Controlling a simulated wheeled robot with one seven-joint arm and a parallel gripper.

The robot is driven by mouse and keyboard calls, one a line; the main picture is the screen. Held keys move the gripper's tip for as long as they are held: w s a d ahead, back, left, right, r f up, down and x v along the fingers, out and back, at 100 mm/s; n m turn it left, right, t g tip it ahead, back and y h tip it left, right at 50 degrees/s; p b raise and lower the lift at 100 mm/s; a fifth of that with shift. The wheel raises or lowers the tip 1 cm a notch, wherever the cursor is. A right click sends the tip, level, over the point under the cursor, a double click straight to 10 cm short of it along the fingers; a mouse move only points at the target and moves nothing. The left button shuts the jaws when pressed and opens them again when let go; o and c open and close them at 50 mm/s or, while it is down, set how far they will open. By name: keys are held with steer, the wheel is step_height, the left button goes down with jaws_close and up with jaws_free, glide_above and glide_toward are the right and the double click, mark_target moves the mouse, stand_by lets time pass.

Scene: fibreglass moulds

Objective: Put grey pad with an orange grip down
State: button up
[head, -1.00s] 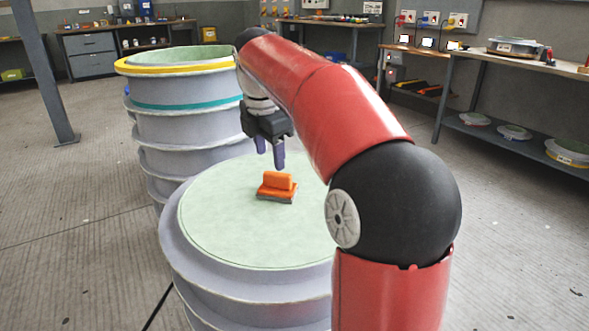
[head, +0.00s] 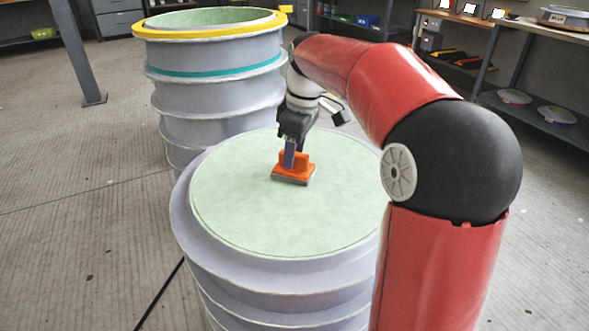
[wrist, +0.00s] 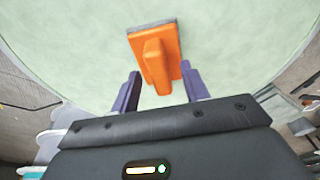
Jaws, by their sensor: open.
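The grey pad with an orange grip (head: 294,170) lies flat on the pale green top of the near mould (head: 240,205). In the wrist view its orange grip (wrist: 155,62) points towards my gripper, and a thin grey edge shows at its far side. My gripper (head: 294,158) is low at the pad in the head view. In the wrist view my gripper (wrist: 160,87) is open, with one purple finger on each side of the grip's near end. Gaps show between both fingers and the grip. My fingers hide part of the grip in the head view.
A taller mould with a yellow rim (head: 212,30) and a teal band stands behind the near one. Shelving (head: 535,112) with round pieces stands at the right. The green top around the pad is bare. Open floor lies to the left.

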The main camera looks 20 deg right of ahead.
steer(key=shift+f, duration=0.65)
jaws_close()
steer(key=shift+r, duration=0.1)
